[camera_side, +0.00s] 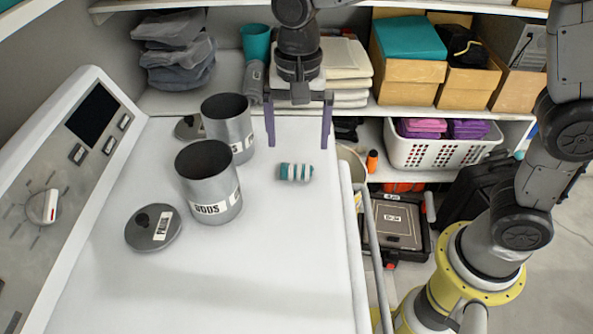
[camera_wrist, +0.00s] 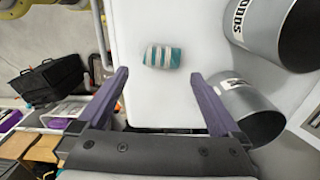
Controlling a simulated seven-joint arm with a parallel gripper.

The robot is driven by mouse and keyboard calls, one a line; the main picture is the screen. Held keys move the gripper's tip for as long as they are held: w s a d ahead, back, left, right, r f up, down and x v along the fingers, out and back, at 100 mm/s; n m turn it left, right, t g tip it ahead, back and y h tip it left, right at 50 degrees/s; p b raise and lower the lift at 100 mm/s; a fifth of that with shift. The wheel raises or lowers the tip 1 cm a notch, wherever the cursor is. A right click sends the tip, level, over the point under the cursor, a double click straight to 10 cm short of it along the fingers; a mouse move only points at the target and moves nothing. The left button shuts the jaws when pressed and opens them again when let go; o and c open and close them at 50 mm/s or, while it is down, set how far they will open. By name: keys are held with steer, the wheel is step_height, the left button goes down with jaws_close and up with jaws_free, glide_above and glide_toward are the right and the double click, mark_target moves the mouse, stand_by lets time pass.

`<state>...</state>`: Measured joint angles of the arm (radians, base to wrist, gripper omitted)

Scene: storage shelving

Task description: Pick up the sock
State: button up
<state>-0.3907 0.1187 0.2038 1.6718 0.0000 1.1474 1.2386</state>
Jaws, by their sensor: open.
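The sock (camera_side: 296,172) is a small rolled bundle with teal and white stripes. It lies on the white top of the appliance (camera_side: 270,260), right of the grey canisters. In the wrist view the sock (camera_wrist: 162,56) lies beyond the fingertips, between their lines and nearer the left finger's side. My gripper (camera_side: 299,145) is open and empty, with its two purple fingers spread wide and pointing down, behind the sock in the side view. It also shows in the wrist view (camera_wrist: 160,75), with nothing between the fingers.
Two grey canisters, one front (camera_side: 208,185) and one rear (camera_side: 228,125), stand left of the sock. A round lid (camera_side: 153,228) lies at front left. Folded cloths (camera_side: 345,70) and a teal cup (camera_side: 256,42) are behind. The top's right edge drops to the floor. The front surface is clear.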

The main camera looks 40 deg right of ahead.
mark_target(296, 167)
steer(key=shift+a+f, duration=0.15)
steer(key=shift+f, duration=3.25)
steer(key=shift+c, duration=0.2)
steer(key=c, duration=1)
steer(key=shift+c, duration=0.2)
steer(key=shift+r, duration=0.15)
